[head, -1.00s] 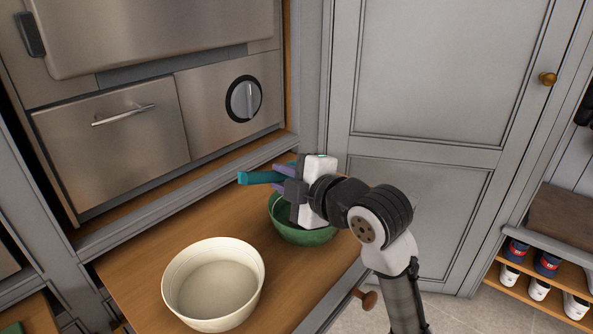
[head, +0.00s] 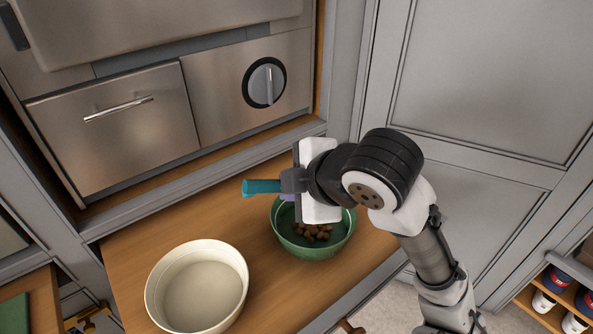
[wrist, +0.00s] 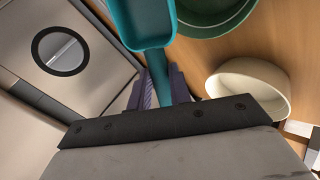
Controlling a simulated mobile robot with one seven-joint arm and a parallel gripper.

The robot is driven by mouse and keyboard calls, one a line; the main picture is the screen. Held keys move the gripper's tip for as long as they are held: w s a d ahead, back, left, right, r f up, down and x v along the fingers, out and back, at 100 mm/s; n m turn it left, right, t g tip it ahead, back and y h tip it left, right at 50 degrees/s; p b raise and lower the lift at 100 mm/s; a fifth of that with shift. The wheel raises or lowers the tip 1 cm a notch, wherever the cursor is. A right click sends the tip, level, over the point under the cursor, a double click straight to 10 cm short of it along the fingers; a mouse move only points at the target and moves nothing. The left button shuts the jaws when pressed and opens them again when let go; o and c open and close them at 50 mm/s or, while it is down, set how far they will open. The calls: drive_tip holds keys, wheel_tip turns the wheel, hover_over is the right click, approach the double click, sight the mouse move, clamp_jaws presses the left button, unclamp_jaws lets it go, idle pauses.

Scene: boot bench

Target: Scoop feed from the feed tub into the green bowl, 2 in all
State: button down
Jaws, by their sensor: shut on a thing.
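My gripper (head: 290,186) is shut on a teal scoop (head: 261,187), part of which sticks out to the left in the head view. In the wrist view the scoop's head (wrist: 146,22) lies beyond the purple fingers (wrist: 160,90) and looks empty. The green bowl (head: 312,251) stands on the wooden counter, below and partly behind my gripper. Brown feed pieces (head: 313,232) lie inside it. The bowl's rim also shows at the top of the wrist view (wrist: 220,30). I cannot make out a feed tub with feed in it.
A cream bowl (head: 196,288), apparently empty, stands on the wooden counter (head: 135,247) left of the green bowl. A steel appliance with a dial (head: 265,82) rises behind.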

drive_tip(key=shift+r+p, duration=0.2)
drive_tip(key=shift+p, duration=0.25)
drive_tip(key=p, duration=0.3)
drive_tip(key=shift+w+r+g, duration=0.1)
drive_tip(key=shift+r+g, duration=0.2)
drive_tip(key=p, duration=0.3)
drive_tip(key=shift+r+g, duration=0.15)
drive_tip(key=shift+g, duration=0.15)
drive_tip(key=shift+r+p, duration=0.15)
drive_tip(key=shift+p, duration=0.45)
drive_tip(key=g+p, duration=0.1)
drive_tip(key=p, duration=0.1)
drive_tip(key=w+r+g+p, duration=0.1)
drive_tip(key=p, duration=0.2)
drive_tip(key=r+n+g+h+p, duration=0.1)
drive_tip(key=g+p, duration=0.1)
drive_tip(key=shift+w+a+p, duration=0.15)
drive_tip(key=shift+a+p, duration=0.05)
drive_tip(key=shift+p, duration=0.2)
drive_tip(key=shift+w+r+g+h+p, duration=0.25)
drive_tip(key=shift+g+p, duration=0.35)
drive_tip(key=shift+p, duration=0.35)
drive_tip(key=shift+s, duration=0.1)
drive_tip(key=shift+f, duration=0.15)
